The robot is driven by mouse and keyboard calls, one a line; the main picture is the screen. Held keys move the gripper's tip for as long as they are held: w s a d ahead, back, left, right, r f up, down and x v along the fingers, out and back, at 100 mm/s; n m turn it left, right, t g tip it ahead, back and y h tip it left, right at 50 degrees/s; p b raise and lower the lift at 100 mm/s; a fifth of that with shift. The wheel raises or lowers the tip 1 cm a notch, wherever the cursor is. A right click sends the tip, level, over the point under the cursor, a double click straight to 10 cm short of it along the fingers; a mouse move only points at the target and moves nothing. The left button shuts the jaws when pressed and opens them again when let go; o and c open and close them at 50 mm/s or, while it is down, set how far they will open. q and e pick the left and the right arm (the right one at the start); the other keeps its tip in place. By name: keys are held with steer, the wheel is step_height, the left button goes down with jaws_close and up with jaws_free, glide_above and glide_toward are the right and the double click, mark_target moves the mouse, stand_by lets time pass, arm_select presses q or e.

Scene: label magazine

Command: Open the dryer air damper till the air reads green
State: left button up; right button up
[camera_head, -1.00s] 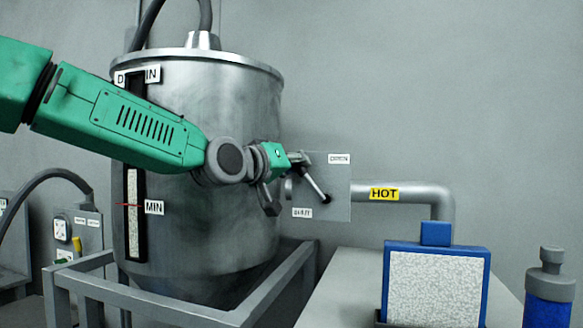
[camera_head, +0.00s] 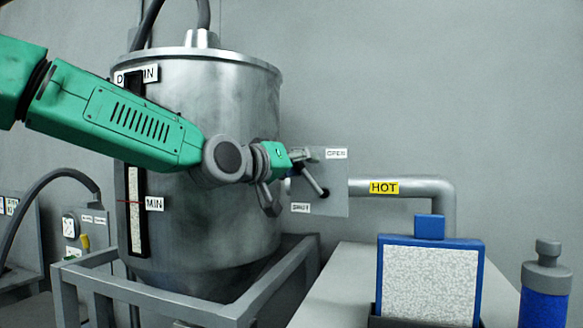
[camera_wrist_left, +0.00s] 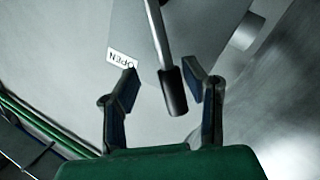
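The damper lever (camera_head: 315,180) is a thin metal bar on a grey plate (camera_head: 338,180) beside the steel dryer drum. The plate carries an OPEN label (camera_head: 336,153) at upper right and a SHUT label (camera_head: 300,208) at lower left. The lever points up and left, between the labels. My left gripper (camera_head: 289,180) is at the lever. In the left wrist view the open fingers (camera_wrist_left: 162,75) stand either side of the lever's dark grip (camera_wrist_left: 173,92), with gaps showing; the right finger is nearer. No green air reading is visible. My right gripper is out of view.
The drum (camera_head: 215,110) stands in a grey frame (camera_head: 150,292) left of the plate. A pipe (camera_head: 420,187) labelled HOT runs right from the plate. A blue-framed speckled panel (camera_head: 430,285) and a blue bottle (camera_head: 546,285) stand on the lower right bench.

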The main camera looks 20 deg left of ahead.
arm_select(q)
steer(key=d+v, duration=0.1)
steer(key=v, duration=0.9)
steer(key=shift+s, duration=0.25)
steer(key=shift+a+f, duration=0.1)
steer(key=shift+c, duration=0.4)
steer(key=shift+a+f, duration=0.15)
steer(key=shift+a, duration=0.05)
steer(key=c, duration=0.7)
steer(key=n+b, duration=0.2)
steer(key=a+f+n+h+b, duration=0.1)
steer(key=n+b, duration=0.1)
steer(key=n, duration=0.1)
steer(key=w+f+n+h+b, duration=0.1)
steer(key=n+b, duration=0.1)
steer(key=shift+a+f, duration=0.1)
steer(key=shift+a, duration=0.3)
jaws_close()
steer(key=a+n+t+h+b, duration=0.1)
steer(key=a+n+b, duration=0.35)
steer(key=n, duration=0.25)
steer(key=a+r+p+x, duration=0.1)
steer(key=p+x, duration=0.1)
steer(key=x, duration=0.8)
steer(key=shift+w+r+n+t, duration=0.2)
steer(key=shift+r+n+t, duration=0.1)
steer(key=shift+r+n, duration=0.15)
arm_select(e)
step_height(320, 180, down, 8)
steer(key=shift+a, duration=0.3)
